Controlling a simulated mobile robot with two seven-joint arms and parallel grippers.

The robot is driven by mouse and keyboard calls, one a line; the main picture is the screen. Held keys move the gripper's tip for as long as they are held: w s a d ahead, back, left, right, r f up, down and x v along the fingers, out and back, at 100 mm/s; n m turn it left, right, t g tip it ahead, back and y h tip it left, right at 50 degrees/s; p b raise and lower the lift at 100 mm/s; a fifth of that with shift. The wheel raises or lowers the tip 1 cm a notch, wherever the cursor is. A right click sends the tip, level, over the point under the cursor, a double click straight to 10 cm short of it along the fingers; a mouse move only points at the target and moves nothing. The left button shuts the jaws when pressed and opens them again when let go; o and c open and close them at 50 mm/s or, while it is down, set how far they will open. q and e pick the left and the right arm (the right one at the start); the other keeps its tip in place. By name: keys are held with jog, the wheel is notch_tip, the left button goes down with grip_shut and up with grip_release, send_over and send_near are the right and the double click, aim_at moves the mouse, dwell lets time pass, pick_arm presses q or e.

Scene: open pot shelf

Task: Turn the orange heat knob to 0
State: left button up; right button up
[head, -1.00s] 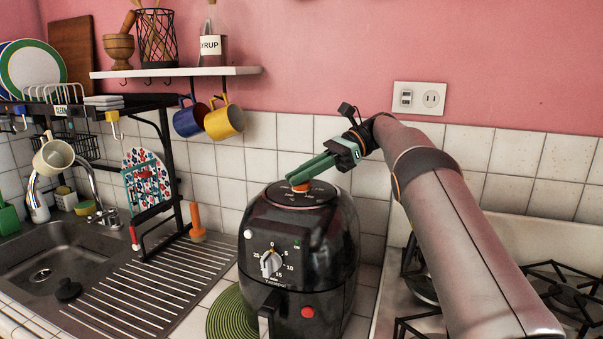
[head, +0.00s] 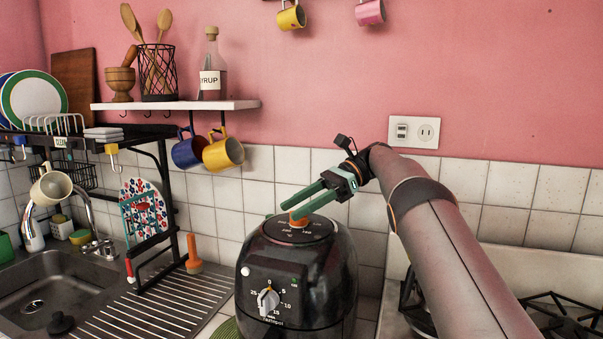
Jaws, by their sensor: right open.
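The black air fryer (head: 335,265) stands on the counter at the middle of the head view. The orange heat knob (head: 298,223) is on its top, on a dial with small markings that I cannot read clearly. My right gripper (head: 289,211) comes in from the right with its green fingers open. The fingertips are just above and beside the knob; the near one overlaps it in the picture, and I cannot tell whether they touch. The grey timer knob (head: 268,301) is on the fryer's front. My left gripper is not in view.
A metal sink (head: 60,290) and a dark dish rack (head: 165,180) are at the left. A shelf (head: 180,105) with a syrup bottle (head: 212,75) and hanging mugs is above. A stove (head: 560,310) is at the lower right. A wall socket (head: 414,132) is behind my arm.

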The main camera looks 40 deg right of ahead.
notch_tip(320, 180, up, 2)
jog(key=shift+r+p, duration=0.1)
jog(key=shift+p, duration=0.5)
jog(key=s+a+r+b, duration=0.1)
jog(key=b, duration=0.1)
jog(key=shift+s+b, duration=0.15)
jog(key=shift+b, duration=0.2)
pick_arm(q)
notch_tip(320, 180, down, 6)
jog(key=b, duration=0.5)
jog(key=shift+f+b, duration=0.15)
jog(key=shift+b, duration=0.25)
pick_arm(e)
jog(key=s+a+r, duration=0.8)
jog(key=s, duration=0.1)
jog(key=shift+s+r, duration=0.15)
jog(key=shift+s, duration=0.1)
